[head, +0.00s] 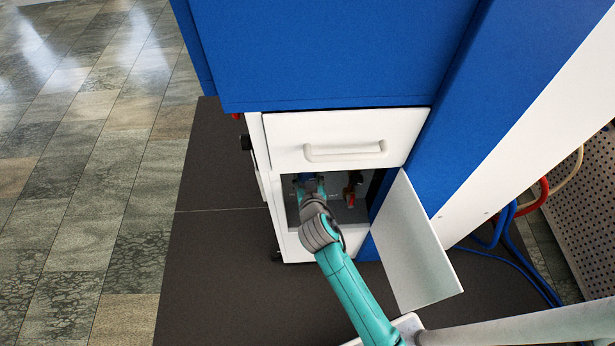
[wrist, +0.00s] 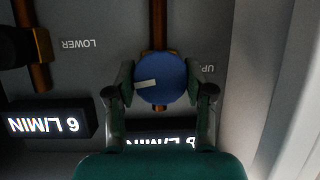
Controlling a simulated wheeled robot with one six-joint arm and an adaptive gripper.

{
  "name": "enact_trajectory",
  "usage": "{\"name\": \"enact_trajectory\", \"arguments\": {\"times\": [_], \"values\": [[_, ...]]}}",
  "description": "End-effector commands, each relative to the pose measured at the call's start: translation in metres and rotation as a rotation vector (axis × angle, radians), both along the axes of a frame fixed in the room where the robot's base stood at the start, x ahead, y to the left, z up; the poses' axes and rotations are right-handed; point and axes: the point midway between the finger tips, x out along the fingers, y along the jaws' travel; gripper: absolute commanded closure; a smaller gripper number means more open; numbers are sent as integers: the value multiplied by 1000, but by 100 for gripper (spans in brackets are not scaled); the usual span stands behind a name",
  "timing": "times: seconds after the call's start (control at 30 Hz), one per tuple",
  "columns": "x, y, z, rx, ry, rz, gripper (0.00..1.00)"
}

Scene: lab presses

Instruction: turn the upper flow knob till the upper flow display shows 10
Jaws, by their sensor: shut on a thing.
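The upper flow knob (wrist: 170,80) is a round blue knob with a white pointer mark, which points left in the wrist view. My gripper (wrist: 163,84) is shut on it, one finger on each side. The upper flow display (wrist: 165,138) lies just below the knob in that view, upside down. My gripper partly covers its lower edge, and I cannot read its number surely. In the head view my gripper (head: 311,186) reaches into the open cabinet compartment; the knob there is largely hidden by my wrist.
A lower flow display (wrist: 45,122) glows at left in the wrist view, near the "LOWER" label (wrist: 78,43) and a dark knob (wrist: 15,46). In the head view, an open white door (head: 415,245) stands right of my arm. A closed drawer (head: 345,135) is above the compartment.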

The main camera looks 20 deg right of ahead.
Motion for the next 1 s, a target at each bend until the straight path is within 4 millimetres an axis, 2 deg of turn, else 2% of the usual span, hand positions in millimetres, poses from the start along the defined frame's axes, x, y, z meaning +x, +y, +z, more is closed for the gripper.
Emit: {"name": "enact_trajectory", "arguments": {"times": [0.23,0.27,0.33,0.73,0.87,1.0], "values": [[0,0,0,0,-1,0,82],[0,0,0,0,0,0,40],[0,0,0,0,0,0,22],[-4,1,2,0,-1,1,22],[-17,5,7,0,0,1,22],[-41,12,18,0,0,3,22]]}}
